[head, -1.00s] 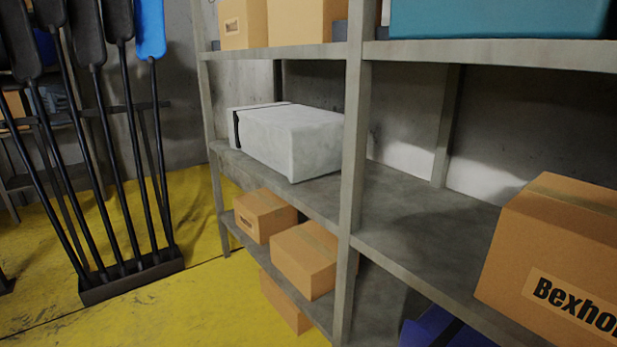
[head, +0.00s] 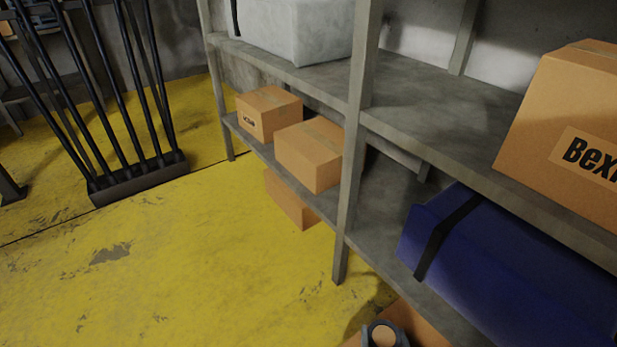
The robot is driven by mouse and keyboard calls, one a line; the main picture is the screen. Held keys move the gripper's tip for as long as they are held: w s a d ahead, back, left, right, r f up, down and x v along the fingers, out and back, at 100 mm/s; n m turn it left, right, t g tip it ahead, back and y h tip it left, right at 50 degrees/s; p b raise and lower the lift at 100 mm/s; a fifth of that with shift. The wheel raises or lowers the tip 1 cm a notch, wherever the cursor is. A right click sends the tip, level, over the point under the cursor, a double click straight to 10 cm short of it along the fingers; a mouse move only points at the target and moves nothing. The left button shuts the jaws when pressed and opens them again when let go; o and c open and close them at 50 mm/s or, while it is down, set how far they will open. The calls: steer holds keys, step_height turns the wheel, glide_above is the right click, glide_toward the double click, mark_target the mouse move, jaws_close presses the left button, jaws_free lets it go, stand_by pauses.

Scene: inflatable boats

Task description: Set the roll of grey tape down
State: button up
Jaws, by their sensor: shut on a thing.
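A small grey ring, which looks like the roll of grey tape (head: 383,323), shows at the bottom edge of the head view, cut off by the frame. A tan patch shows through its middle. Dark parts at both sides of it look like the fingertips of my gripper (head: 385,336), shut on the roll. The rest of my gripper is below the picture. A brown cardboard surface (head: 420,326) lies behind the roll; I cannot tell whether the roll touches it.
A grey shelf rack (head: 352,190) holds a blue bundle with a dark strap (head: 510,262), a large labelled carton (head: 570,130), smaller cartons (head: 310,152) and a pale block (head: 297,28). A dark paddle stand (head: 140,180) is at left. Yellow floor (head: 180,270) is clear.

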steer(key=shift+f+b, duration=2.95)
steer(key=shift+f, duration=0.8)
